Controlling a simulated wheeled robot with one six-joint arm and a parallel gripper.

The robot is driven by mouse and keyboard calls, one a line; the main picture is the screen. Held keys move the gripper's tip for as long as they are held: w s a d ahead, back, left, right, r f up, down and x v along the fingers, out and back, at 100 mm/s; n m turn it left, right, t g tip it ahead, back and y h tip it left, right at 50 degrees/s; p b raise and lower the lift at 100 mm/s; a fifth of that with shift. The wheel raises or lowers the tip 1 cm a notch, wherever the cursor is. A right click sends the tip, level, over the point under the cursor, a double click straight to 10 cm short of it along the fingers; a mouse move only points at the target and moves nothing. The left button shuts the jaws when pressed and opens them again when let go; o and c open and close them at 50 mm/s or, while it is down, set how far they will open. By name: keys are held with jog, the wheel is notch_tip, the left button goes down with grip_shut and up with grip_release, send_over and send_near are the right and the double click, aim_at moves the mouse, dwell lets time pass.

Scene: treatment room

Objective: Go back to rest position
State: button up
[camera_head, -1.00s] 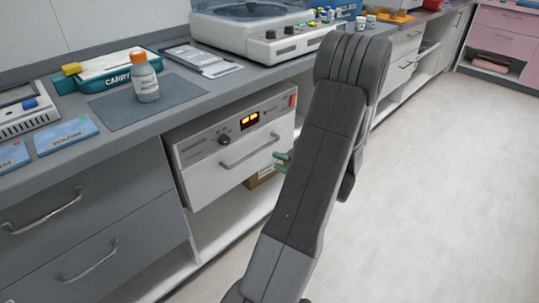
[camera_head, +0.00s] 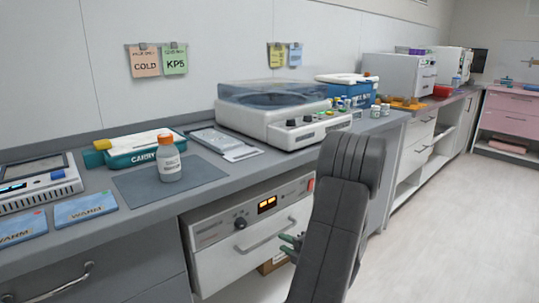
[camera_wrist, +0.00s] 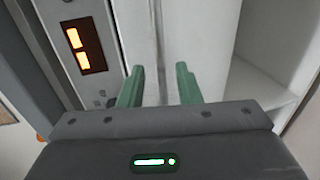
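The drawer appears closed.
Open floor (camera_head: 455,230) lies to the right.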

aim_at(273, 238)
jog(key=b+x, duration=0.1)
jog(key=x, duration=0.6)
jog(key=shift+f+b, duration=0.1)
jog(key=shift+b, duration=0.25)
jog(key=shift+s+d+f+b, duration=0.1)
jog(key=shift+d+f+b, duration=0.1)
jog(key=shift+b, duration=0.15)
jog(key=b+v, duration=0.1)
jog(key=v, duration=0.2)
jog(key=shift+s, duration=0.1)
